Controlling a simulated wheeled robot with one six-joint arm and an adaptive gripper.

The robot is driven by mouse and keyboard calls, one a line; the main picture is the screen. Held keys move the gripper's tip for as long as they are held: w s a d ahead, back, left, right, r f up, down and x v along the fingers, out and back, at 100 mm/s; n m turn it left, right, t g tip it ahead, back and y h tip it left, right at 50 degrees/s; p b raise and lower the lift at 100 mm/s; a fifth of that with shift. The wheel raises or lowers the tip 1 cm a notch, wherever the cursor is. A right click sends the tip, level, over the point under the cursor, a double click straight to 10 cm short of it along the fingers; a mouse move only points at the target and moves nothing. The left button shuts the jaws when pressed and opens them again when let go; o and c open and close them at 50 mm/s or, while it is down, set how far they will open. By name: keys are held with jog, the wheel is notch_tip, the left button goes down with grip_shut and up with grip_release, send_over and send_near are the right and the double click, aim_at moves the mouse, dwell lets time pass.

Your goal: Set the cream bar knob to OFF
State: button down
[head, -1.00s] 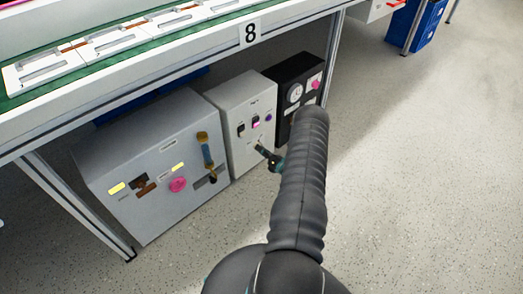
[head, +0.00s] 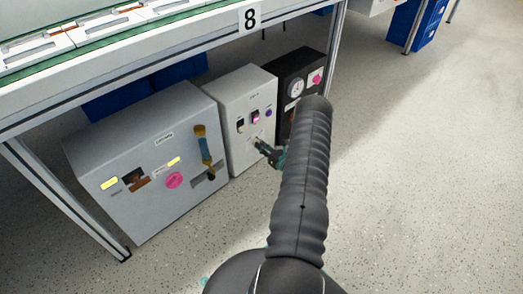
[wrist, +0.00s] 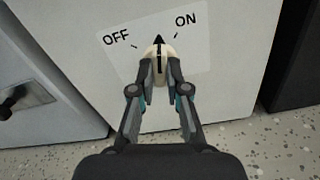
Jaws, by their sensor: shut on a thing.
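The cream bar knob (wrist: 158,49) sits on a white label plate on the pale cabinet front, with OFF printed to its left and ON to its right. Its dark pointer aims roughly straight up in the wrist view, between the OFF and ON marks. My gripper (wrist: 159,66) is shut on the knob, one finger on each side. In the head view my gripper (head: 262,147) reaches the lower front of the middle white cabinet (head: 247,92); the knob is too small and covered to make out there.
A large grey cabinet (head: 120,205) with a pink knob and a blue-and-yellow handle stands to the left. A black cabinet (head: 299,65) with a dial stands to the right. The workbench (head: 190,48) overhangs them. The floor at right is open.

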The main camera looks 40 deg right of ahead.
jog(key=n+b, duration=0.3)
jog(key=n, duration=0.8)
jog(key=shift+n, duration=0.4)
dwell(0.3)
jog(key=c, duration=1.2)
grip_release()
jog(key=shift+o, duration=0.2)
jog(key=s+d, duration=0.1)
jog(key=s, duration=1.1)
